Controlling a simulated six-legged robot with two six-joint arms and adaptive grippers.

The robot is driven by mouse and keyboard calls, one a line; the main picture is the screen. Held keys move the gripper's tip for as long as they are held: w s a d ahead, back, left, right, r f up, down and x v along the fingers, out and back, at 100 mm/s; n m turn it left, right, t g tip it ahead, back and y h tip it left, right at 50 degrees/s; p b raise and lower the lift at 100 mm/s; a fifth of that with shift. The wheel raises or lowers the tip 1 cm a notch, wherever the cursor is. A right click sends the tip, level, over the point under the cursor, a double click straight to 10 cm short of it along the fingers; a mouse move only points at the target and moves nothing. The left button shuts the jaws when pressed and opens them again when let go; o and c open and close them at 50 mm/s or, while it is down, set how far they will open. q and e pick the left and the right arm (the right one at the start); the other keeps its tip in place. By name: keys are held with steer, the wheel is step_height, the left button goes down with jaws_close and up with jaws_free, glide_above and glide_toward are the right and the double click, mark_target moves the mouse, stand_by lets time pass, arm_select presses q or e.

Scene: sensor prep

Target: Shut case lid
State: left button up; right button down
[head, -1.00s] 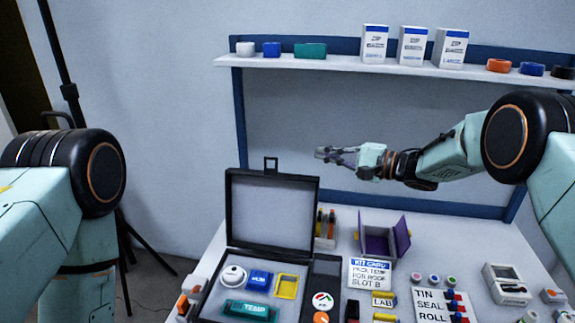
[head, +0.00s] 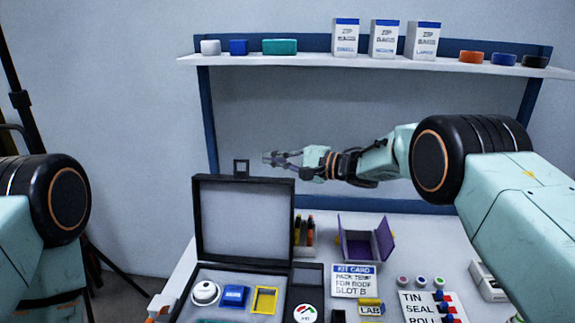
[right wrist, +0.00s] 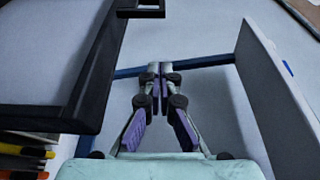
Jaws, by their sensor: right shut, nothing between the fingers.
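The black case stands open on the table, its lid (head: 243,220) raised upright with a grey inner face. A black latch loop (head: 241,168) sticks up from the lid's top edge. The case base (head: 287,300) holds a white round part, a blue block and a yellow frame. My right gripper (head: 268,158) is shut and empty, just right of the latch, near the lid's top right corner. In the right wrist view its fingertips (right wrist: 153,68) meet, with the lid's edge (right wrist: 85,90) to the left; I cannot tell any contact. My left gripper is out of view.
A purple open box (head: 365,240), a kit card (head: 354,281) and a rack of pens (head: 304,235) stand right of the case. A wall shelf (head: 300,61) with boxes and small parts is above my right gripper. The air around the lid's left side is clear.

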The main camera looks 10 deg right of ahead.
mark_target(260, 178)
steer(key=shift+s+a+r+b, duration=0.2)
steer(key=shift+s+a, duration=0.15)
steer(key=shift+a, duration=0.25)
steer(key=shift+s+a+r+b, duration=0.1)
steer(key=shift+s+a+b, duration=0.1)
steer(key=shift+s+a, duration=0.3)
steer(key=shift+s+a+r+b, duration=0.1)
steer(key=shift+s+a+b, duration=0.15)
steer(key=shift+a, duration=0.45)
